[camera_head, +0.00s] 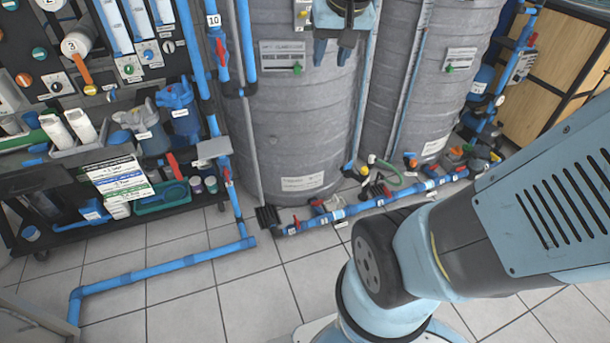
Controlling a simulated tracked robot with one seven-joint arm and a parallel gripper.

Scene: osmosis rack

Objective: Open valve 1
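I cannot pick out a label reading 1, so I cannot tell which valve is valve 1. A large valve on the rack at the upper left carries a label 3 (76,46) and has an orange handle (81,70). A vertical blue pipe beside it carries a label 10 (213,19). Red-handled valves sit on the floor pipe, one of them at its left part (318,206). My gripper (333,57) is at the top middle, in front of the left grey tank (300,125). Its two blue fingers are apart, with nothing visible between them.
A second grey tank (425,85) stands to the right. A blue pipe (165,266) runs low across the tiled floor at the left. The rack holds pumps, bottles and a hanging paper sheet (118,178). My arm covers the lower right. Tiles (245,305) at the front are clear.

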